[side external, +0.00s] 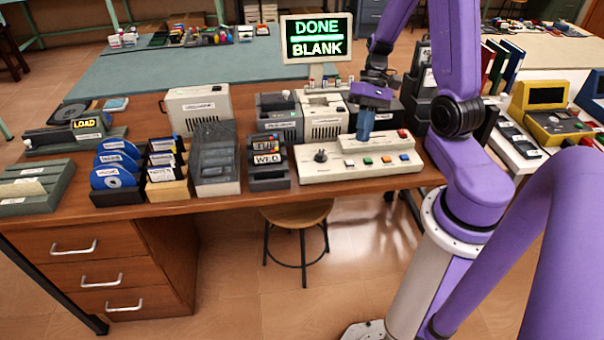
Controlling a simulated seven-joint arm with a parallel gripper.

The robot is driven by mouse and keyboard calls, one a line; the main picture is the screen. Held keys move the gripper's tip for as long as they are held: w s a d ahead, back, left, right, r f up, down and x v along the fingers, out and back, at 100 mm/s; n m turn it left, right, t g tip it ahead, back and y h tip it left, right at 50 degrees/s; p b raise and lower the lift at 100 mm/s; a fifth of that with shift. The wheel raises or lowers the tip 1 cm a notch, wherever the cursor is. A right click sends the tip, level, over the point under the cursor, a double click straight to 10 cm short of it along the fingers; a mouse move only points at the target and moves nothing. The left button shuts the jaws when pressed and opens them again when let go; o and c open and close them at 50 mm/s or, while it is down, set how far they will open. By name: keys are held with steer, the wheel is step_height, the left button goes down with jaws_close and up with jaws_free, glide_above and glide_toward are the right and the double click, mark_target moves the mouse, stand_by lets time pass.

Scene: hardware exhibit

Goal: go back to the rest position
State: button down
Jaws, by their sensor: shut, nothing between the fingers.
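My gripper (365,132) is shut and empty. It points down over the back of the cream control panel (315,176), at the raised strip. I cannot tell whether the fingertips touch it. The panel has a black knob (320,156) and several coloured buttons, among them a red one (402,133). My purple arm comes in from the right and reaches over the desk. A screen (317,38) behind the panel reads DONE and BLANK in green.
Left of the panel stand a WED block (267,173), a grey case (216,170), disc racks (116,192) and a LOAD unit (62,137). Cream machines (325,120) stand behind the panel. A dark device (421,90) stands close to my arm. A stool (297,214) is below the desk.

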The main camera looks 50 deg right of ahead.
steer(key=s+a+r+n+t+h, duration=0.1)
steer(key=s+a+r+n+h, duration=0.1)
steer(key=s+a+r+n, duration=0.2)
steer(key=s+a+r+n+t+h, duration=0.1)
steer(key=s+a+r+n+h, duration=0.2)
steer(key=s+a+n, duration=0.4)
steer(key=shift+s+a+r+n+h, duration=0.35)
steer(key=shift+a+r+n, duration=0.35)
steer(key=shift+a+n, duration=2.5)
steer(key=shift+d, duration=0.25)
